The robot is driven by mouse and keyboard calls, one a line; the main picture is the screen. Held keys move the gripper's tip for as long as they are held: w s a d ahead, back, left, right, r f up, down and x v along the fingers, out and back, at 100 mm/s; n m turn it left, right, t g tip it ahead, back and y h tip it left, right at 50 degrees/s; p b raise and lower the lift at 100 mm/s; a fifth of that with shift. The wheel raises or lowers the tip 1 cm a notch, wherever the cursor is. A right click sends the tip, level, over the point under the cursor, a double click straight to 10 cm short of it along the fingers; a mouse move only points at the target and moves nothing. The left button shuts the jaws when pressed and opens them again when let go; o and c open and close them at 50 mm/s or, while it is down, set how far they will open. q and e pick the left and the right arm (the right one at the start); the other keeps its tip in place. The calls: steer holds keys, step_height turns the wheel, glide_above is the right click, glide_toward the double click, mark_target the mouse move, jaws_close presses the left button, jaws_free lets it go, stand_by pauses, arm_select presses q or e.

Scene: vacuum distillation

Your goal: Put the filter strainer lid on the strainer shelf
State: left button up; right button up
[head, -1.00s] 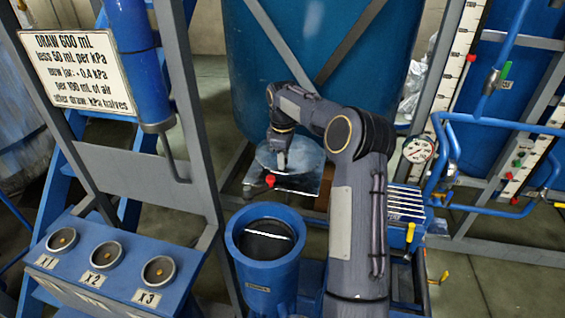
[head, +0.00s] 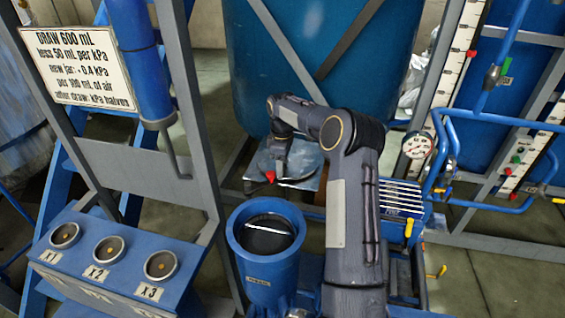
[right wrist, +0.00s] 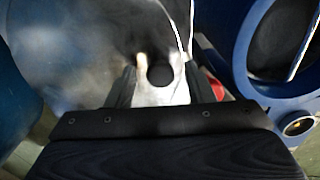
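The strainer lid (right wrist: 85,55) appears as a broad shiny grey disc under my right gripper in the right wrist view. A round dark knob (right wrist: 160,75) shows between the fingers. My right gripper (right wrist: 160,88) is open, with a gap on each side of the knob. In the head view my right gripper (head: 273,172) is low over a grey metal plate (head: 308,172), which I take to be the strainer shelf. The hand hides much of the disc there, so I cannot tell whether it touches the plate. My left gripper is out of view.
The blue strainer pot (head: 265,276) stands open nearer to me, with a white line across its dark inside. A large blue tank (head: 320,65) rises behind the plate. A grey frame post (head: 196,130) stands left. Blue pipes and a gauge (head: 418,146) are at the right.

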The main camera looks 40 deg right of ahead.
step_height(320, 180, up, 12)
steer(key=s+a+r+m+t, duration=0.2)
steer(key=s+a+r, duration=0.5)
steer(key=s+a+f+m+t+y, duration=0.1)
steer(key=s+a+m, duration=0.1)
steer(key=s+a, duration=0.55)
steer(key=s+a+m+t+y, duration=0.15)
steer(key=s+a, duration=0.25)
steer(key=s, duration=0.6)
steer(key=s+a+f+m+y, duration=0.1)
steer(key=s+a+f+m, duration=0.3)
steer(key=s+a+f, duration=0.2)
steer(key=s+f+t, duration=0.1)
steer(key=s, duration=0.1)
steer(key=shift+s+a+b, duration=0.25)
steer(key=shift+s+b, duration=0.1)
